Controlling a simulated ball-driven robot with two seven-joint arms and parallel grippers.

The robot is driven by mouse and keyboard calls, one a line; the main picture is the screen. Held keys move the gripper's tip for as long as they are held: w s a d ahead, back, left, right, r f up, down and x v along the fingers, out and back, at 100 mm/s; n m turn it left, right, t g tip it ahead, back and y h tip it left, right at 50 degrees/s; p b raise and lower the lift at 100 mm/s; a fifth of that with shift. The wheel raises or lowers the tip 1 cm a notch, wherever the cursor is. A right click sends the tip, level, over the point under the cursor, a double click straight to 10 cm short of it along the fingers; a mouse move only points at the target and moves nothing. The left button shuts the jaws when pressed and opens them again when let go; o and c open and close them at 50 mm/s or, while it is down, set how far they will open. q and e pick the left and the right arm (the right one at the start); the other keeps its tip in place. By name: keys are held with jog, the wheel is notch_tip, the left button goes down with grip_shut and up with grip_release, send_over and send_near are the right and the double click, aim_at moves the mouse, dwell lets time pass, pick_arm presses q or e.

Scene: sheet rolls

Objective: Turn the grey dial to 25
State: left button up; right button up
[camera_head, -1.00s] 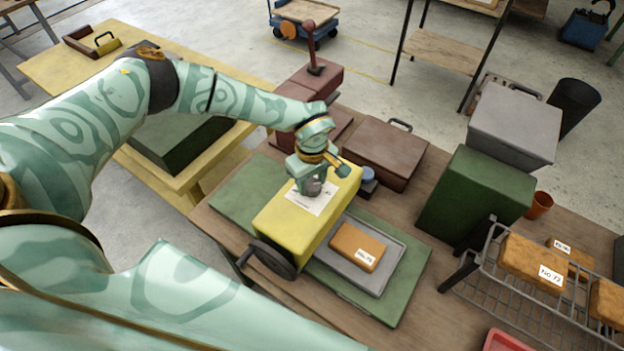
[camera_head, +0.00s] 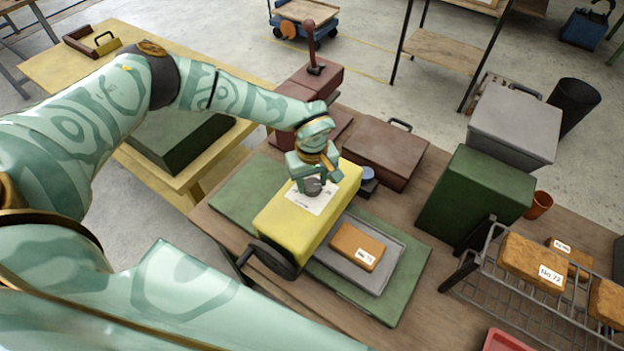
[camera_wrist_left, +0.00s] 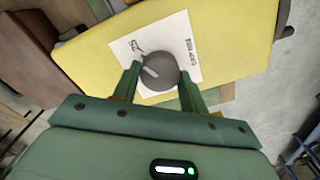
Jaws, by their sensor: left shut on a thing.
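The grey dial (camera_head: 313,187) sits on the white paper label (camera_head: 300,203) on top of the yellow machine (camera_head: 283,222). My left gripper (camera_head: 316,184) comes down on the dial from above and is shut on it. In the left wrist view, the dial (camera_wrist_left: 160,72) is between the two fingers of the left gripper (camera_wrist_left: 157,88). A short white mark shows on its left part. On the label, "25" (camera_wrist_left: 133,47) is printed at the upper left of the dial, and small print stands at the right. My right gripper is not in view.
A black handwheel (camera_head: 272,259) is on the machine's near end. A grey tray (camera_head: 376,277) with an orange-brown block (camera_head: 357,246) lies beside it. A brown case (camera_head: 386,152), a green box (camera_head: 476,196) and a wire rack (camera_head: 530,300) stand to the right.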

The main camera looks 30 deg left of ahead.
aim_at(312, 183)
pick_arm(q)
jog(key=o, duration=1)
jog(key=shift+r, duration=0.15)
notch_tip(312, 183, up, 16)
jog(key=shift+b, duration=0.35)
